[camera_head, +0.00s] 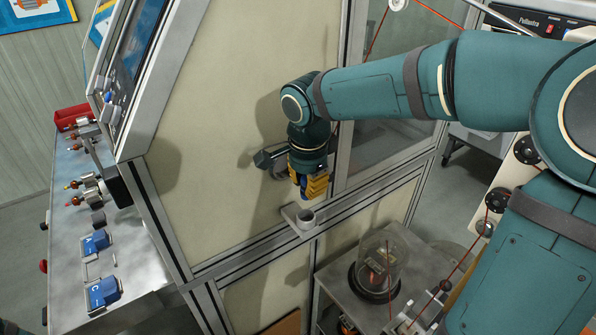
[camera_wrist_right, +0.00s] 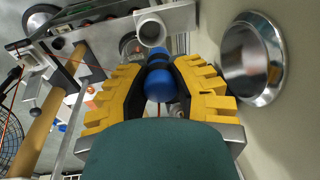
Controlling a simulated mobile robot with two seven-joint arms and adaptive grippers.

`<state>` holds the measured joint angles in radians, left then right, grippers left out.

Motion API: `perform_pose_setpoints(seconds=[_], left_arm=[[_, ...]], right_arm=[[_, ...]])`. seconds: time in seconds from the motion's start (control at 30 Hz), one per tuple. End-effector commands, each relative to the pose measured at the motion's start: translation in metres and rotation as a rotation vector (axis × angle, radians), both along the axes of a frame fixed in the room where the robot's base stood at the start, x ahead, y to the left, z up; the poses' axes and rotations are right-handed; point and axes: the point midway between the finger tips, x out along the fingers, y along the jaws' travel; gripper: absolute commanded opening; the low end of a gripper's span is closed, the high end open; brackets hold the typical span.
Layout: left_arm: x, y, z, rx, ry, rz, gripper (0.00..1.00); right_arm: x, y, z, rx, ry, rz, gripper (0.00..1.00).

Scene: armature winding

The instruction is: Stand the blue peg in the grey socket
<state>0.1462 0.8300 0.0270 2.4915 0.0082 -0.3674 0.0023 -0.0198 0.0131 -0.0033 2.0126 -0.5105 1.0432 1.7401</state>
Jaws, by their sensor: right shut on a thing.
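My right gripper (camera_head: 309,187), with yellow ribbed fingers, hangs from the right arm close to the cream panel. It is shut on the blue peg (camera_wrist_right: 159,86), which shows between the fingers in the wrist view. In the head view only a small blue bit of it shows beside the fingers. The grey socket (camera_head: 305,217) is a short round cup on a small bracket fixed to the frame rail. It is just below the gripper, and the peg appears apart from it. The socket's open mouth (camera_wrist_right: 151,31) shows beyond the peg in the wrist view. My left gripper is not in view.
A dark handle-like fitting (camera_head: 268,158) sticks out of the panel left of the gripper. A shiny round metal piece (camera_wrist_right: 251,59) is on the panel close beside the fingers. A glass dome (camera_head: 389,266) stands on a lower table. Blue boxes (camera_head: 103,292) lie on the left bench.

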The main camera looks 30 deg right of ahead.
Motion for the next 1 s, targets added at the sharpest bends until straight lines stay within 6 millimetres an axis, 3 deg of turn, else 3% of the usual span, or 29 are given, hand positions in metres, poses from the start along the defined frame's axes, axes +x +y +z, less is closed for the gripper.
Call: perform_pose_setpoints(seconds=[0.7,1.0], left_arm=[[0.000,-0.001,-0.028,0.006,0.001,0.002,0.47],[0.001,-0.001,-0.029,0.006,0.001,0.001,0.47]], right_arm=[[0.000,0.000,-0.038,0.000,0.002,0.000,0.00],[0.000,0.000,-0.039,0.000,0.001,0.000,0.00]])
